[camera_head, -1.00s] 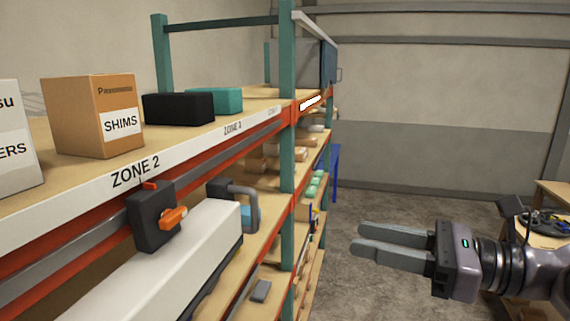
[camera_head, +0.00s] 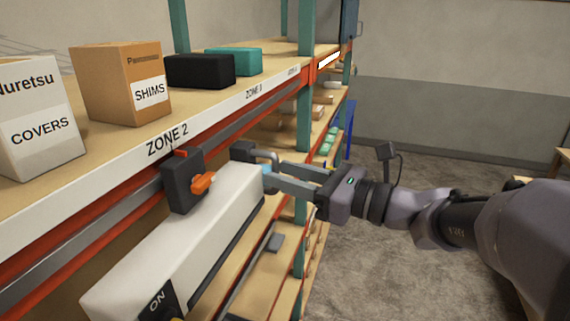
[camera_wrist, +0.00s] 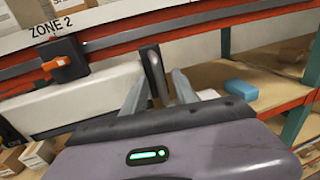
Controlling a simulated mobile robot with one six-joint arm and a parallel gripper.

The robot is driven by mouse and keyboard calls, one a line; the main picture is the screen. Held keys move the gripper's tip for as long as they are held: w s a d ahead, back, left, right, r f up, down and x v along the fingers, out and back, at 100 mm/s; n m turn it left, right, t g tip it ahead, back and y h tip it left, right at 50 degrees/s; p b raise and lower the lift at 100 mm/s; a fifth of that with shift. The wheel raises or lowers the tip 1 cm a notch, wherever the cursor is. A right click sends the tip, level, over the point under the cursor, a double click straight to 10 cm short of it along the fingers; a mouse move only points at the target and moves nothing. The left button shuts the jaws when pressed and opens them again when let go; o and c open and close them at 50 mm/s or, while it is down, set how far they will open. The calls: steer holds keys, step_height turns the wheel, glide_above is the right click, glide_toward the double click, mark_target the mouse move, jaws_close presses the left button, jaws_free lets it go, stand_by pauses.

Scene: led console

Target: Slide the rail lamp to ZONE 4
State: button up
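The rail lamp (camera_head: 190,240) is a long white housing hung from a grey rail under the shelf edge. A dark clamp block (camera_head: 182,187) with an orange lever (camera_head: 203,182) sits on the rail below the ZONE 2 label (camera_head: 167,141). The lamp's near end shows the word ON. A grey bar handle (camera_wrist: 155,75) stands at its far end, between my fingers in the wrist view. My gripper (camera_head: 275,175) is open at the handle, with a finger on each side; the wrist view also shows the gripper (camera_wrist: 160,78). I cannot tell whether either finger touches it.
Boxes marked COVERS (camera_head: 40,115) and SHIMS (camera_head: 120,85), plus black (camera_head: 200,71) and teal (camera_head: 234,61) bins, stand on the shelf above. A teal post (camera_head: 306,60) rises beyond the handle. Lower shelves hold small items. The floor at right is open.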

jaws_close()
stand_by(1.4)
